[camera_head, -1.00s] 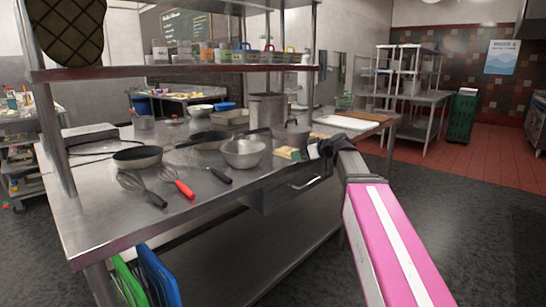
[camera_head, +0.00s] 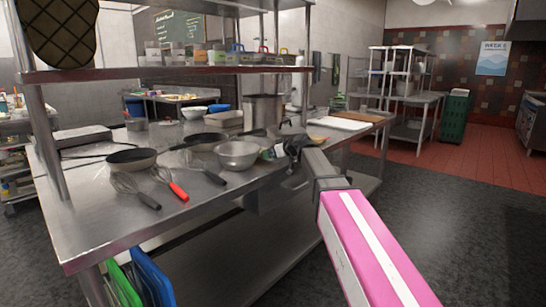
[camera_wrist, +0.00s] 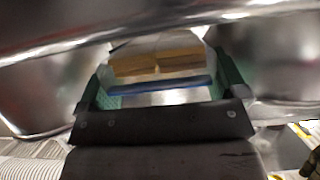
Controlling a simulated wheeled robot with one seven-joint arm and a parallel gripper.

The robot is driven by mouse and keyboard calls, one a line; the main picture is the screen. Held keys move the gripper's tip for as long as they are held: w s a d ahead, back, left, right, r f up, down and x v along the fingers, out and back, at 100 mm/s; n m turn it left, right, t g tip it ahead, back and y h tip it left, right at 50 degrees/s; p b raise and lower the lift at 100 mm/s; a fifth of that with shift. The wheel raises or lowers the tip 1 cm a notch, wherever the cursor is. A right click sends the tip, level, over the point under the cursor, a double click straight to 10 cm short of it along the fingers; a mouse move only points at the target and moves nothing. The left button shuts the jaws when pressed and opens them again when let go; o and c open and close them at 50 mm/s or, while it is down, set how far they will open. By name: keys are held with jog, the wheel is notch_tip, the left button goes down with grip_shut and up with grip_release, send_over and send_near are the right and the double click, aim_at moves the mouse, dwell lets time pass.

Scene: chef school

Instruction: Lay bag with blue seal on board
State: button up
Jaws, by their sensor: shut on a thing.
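In the wrist view, the bag with the blue seal (camera_wrist: 160,85) lies between the green-sided fingers of my gripper (camera_wrist: 163,92). The bag is clear with yellowish contents, and its blue strip runs crosswise between the fingers. In the head view, my gripper (camera_head: 280,151) is low over the right part of the steel table, just right of a steel bowl. The bag is mostly hidden there. A white board (camera_head: 340,123) lies flat farther back on the right, with a brown board (camera_head: 361,115) behind it.
The steel bowl (camera_head: 238,155) stands close left of my gripper. Pans (camera_head: 131,159), whisks and a red-handled tool (camera_head: 171,184) lie left. A large pot (camera_head: 263,110) stands behind. A shelf (camera_head: 180,70) hangs above the table. The floor at right is clear.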

jog(key=shift+f, duration=0.75)
jog(key=o, duration=0.7)
jog(key=shift+f, duration=0.1)
jog(key=v, duration=1.2)
jog(key=s+d+f+m+g+h, duration=0.1)
jog(key=s+d+f+m+h, duration=0.15)
jog(key=f, duration=0.55)
jog(key=s+d+f+m+g+h, duration=0.1)
jog(key=s+d+f, duration=0.1)
jog(key=s+f, duration=0.35)
jog(key=s+d+f+m+g+h, duration=0.1)
jog(key=d+f+m+g+h, duration=0.1)
jog(key=f, duration=0.7)
jog(key=s+d+f+m+g+h, duration=0.1)
jog(key=s+d+f, duration=0.2)
jog(key=s+f, duration=0.2)
jog(key=s+d+f+m+g+h, duration=0.2)
jog(key=s+d+f, duration=0.2)
jog(key=s+f, duration=0.1)
jog(key=s+d+f+m+g+h, duration=0.1)
jog(key=s+d+f+m+h, duration=0.1)
jog(key=s+f, duration=0.4)
jog(key=shift+d+f, duration=0.75)
jog(key=shift+f, duration=0.05)
